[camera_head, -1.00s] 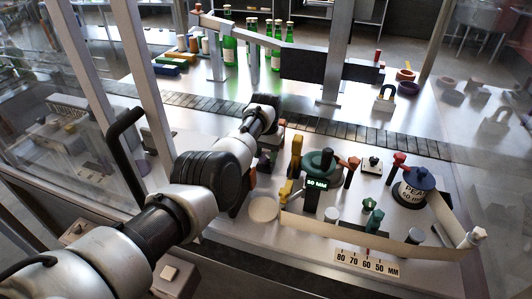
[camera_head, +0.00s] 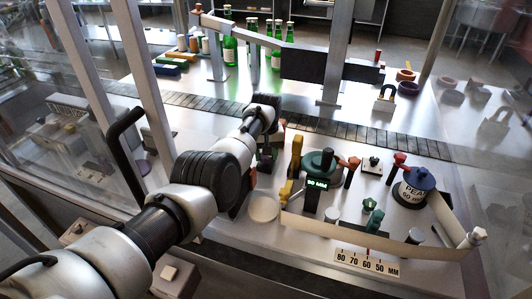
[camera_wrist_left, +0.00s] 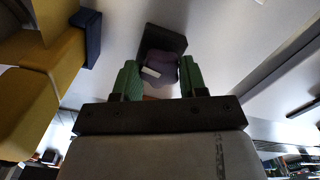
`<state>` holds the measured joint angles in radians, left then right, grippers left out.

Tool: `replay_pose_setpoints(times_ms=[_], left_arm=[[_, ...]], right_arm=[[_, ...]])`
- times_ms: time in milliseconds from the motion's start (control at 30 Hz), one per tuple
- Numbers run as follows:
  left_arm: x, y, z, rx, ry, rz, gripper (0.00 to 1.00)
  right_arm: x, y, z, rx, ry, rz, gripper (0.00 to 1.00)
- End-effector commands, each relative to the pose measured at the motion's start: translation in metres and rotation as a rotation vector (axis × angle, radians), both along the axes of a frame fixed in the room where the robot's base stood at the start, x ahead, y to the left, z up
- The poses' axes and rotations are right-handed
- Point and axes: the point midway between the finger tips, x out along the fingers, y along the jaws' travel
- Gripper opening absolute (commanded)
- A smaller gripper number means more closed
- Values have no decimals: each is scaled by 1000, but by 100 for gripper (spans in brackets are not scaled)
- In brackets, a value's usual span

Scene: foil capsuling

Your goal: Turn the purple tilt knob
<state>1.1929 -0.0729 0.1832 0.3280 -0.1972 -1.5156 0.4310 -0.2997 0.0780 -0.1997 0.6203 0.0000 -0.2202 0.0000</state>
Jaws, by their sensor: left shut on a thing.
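The purple tilt knob (camera_wrist_left: 165,68) shows in the left wrist view, with a pale bar mark across it and a dark block behind it. My left gripper (camera_wrist_left: 160,78) has its two green fingers on either side of the knob and is shut on it. In the head view my left gripper (camera_head: 268,156) is small and dark at the end of the arm, and the knob is mostly hidden there. My right gripper is not in view.
A yellow lever (camera_head: 287,192) stands close to the right of my gripper. A green device with a lit display (camera_head: 317,184) stands further right. A white round disc (camera_head: 263,207) lies in front. A conveyor (camera_head: 330,127) runs behind.

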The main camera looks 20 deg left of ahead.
Motion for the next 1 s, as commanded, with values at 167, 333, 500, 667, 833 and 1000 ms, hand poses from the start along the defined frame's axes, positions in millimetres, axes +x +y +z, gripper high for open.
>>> replay_pose_setpoints(times_ms=[167,333,500,667,833,1000], left_arm=[[0,0,1,1,-2,1,19],[0,0,1,1,-2,0,47],[0,0,0,0,-1,0,68],[0,0,0,0,-1,0,68],[1,0,7,0,-3,0,68],[1,0,35,1,-6,1,68]], right_arm=[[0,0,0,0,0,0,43],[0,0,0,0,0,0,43],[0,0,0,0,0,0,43],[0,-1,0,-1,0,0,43],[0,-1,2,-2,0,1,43],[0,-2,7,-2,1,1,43]])
